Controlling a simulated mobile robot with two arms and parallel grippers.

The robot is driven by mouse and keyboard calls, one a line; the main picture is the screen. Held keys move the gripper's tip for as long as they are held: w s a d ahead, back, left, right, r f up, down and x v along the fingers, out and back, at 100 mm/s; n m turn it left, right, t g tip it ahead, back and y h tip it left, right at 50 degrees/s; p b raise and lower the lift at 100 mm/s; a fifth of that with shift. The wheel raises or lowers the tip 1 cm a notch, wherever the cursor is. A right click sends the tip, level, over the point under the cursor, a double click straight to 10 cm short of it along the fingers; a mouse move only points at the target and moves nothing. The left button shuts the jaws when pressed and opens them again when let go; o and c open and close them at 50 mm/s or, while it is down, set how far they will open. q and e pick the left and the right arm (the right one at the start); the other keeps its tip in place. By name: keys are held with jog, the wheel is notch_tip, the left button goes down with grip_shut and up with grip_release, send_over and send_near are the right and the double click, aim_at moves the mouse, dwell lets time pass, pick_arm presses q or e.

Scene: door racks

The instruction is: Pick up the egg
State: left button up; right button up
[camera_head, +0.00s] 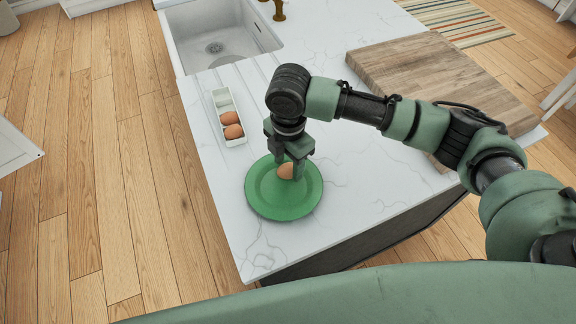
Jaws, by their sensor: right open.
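A brown egg (285,171) lies on a round green plate (283,203) near the counter's front left corner. My right gripper (287,170) points down over the plate, open, with its fingers on either side of this egg. The gripper partly hides the egg, and I cannot tell whether the fingers touch it. Two more brown eggs (233,131) sit in a white egg holder (223,99) behind and to the left of the plate. The far part of the holder is empty. My left gripper is not in view.
A wooden board (425,75) covers the counter's right side, under my right arm. A white sink (222,38) with a brass tap (279,10) is at the back. The marble counter (350,195) is clear right of the plate.

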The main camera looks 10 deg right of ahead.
jog(key=shift+f, duration=1)
jog(key=c, duration=0.5)
jog(key=shift+r, duration=0.1)
